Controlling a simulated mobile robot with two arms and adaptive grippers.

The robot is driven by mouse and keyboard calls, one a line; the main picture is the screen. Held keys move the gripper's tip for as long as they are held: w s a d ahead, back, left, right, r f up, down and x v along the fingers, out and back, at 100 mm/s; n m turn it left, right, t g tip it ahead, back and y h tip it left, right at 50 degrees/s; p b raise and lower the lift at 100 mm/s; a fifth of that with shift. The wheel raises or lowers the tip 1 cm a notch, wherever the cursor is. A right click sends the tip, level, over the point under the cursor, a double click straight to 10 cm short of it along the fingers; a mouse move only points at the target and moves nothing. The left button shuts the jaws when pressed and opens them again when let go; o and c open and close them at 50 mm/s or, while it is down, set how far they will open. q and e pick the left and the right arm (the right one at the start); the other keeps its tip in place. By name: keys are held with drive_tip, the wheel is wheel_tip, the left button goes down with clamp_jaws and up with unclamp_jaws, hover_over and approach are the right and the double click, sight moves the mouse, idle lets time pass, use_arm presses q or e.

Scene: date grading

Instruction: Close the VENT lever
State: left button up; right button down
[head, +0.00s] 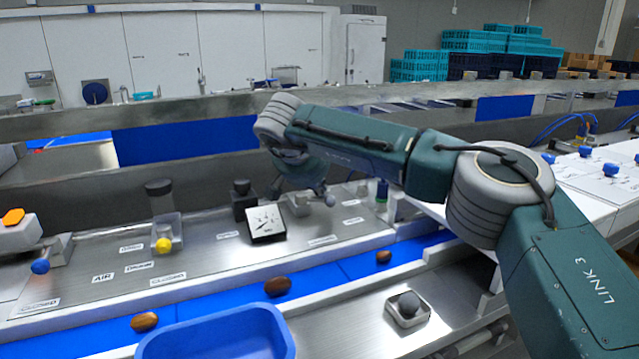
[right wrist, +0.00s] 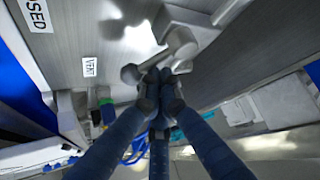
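A grey lever fitting (head: 298,205) stands on the steel panel, right of the white dial, with a grey ball knob (head: 330,200) on its right. In the right wrist view the grey lever body (right wrist: 181,42) and a ball knob (right wrist: 130,74) lie just beyond my fingertips. A small label (right wrist: 90,67), seeming to read VENT, and part of a CLOSED label (right wrist: 36,14) show there. My right gripper (right wrist: 162,78) has its fingertips together beside the knob, with nothing seen between them; contact is unclear. In the head view my wrist partly hides it. My left gripper is not in view.
A white dial (head: 265,222), a yellow knob (head: 163,245) and a blue knob (head: 40,267) sit further left on the panel. In front runs a blue belt (head: 340,270) with several dates. A blue tub (head: 215,335) and a grey ball in a square tray (head: 423,318) are nearer.

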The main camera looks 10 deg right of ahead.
sight(316, 200)
drive_tip(key=shift+s+m+h, duration=0.15)
drive_tip(key=shift+m+h, duration=0.15)
drive_tip(key=shift+m, duration=0.2)
drive_tip(key=shift+s+p, duration=0.15)
drive_tip(key=shift+p, duration=0.2)
drive_tip(key=shift+s+a, duration=0.35)
drive_tip(key=shift+s, duration=0.15)
drive_tip(key=shift+s+a+p, duration=0.45)
drive_tip(key=shift+a, duration=0.45)
drive_tip(key=shift+d, duration=0.1)
